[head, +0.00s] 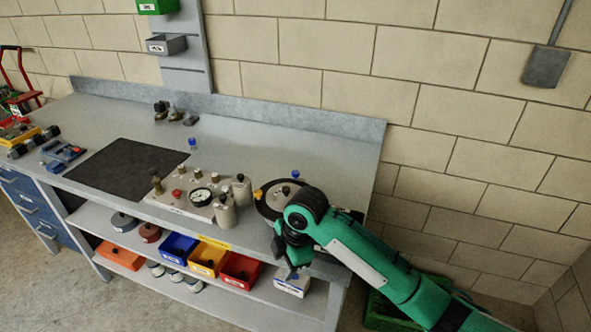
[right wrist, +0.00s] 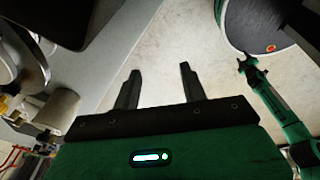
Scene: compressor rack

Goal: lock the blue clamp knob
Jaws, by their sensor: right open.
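A blue knob (head: 295,174) stands on a dark round plate (head: 268,206) at the right part of the bench, with a yellow piece (head: 258,194) on the plate's left side. Another blue-topped piece (head: 192,142) stands farther back on the bench. I cannot tell which is the clamp knob, nor whether it is locked. My right gripper (head: 290,268) hangs at the bench's front edge, below and in front of the plate, its wrist hiding part of the plate. In the right wrist view its two fingers (right wrist: 159,72) are apart, with nothing between them.
A panel with a gauge (head: 200,197) and several knobs stands left of the plate, with a black mat (head: 125,172) beyond. Colored bins (head: 208,256) and a white box (head: 292,286) with a blue top sit on the shelf below. The bench's back right is clear.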

